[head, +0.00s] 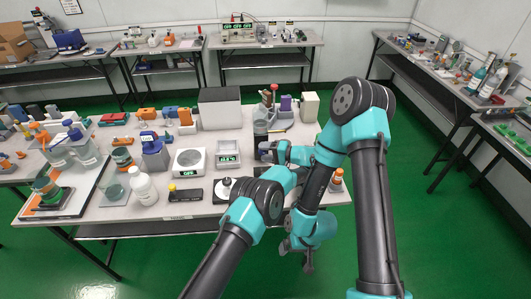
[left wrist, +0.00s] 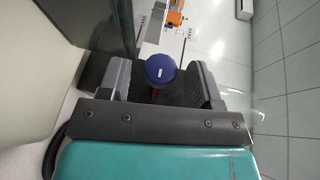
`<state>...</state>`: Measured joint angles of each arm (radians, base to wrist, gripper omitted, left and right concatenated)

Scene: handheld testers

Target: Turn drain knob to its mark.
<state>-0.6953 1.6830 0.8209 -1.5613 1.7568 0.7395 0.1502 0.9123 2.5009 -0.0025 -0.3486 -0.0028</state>
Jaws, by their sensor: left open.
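A dark blue round knob (left wrist: 160,68) with a small white mark shows in the left wrist view; I take it to be the drain knob. A bit of red shows just below it. My left gripper (left wrist: 162,84) is open, with one finger on each side of the knob. I cannot tell whether the fingers touch it. In the head view my left gripper (head: 264,151) is at the right part of the table, and I cannot pick out the knob there. My right gripper (head: 296,256) hangs low in front of the table; its opening is unclear.
A dark cylinder (head: 260,131) stands just behind my left gripper. A grey box (head: 219,108), a white scale (head: 189,162) and a white bottle (head: 143,186) stand to the left. My arms cover the table's right front. Green floor is open in front.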

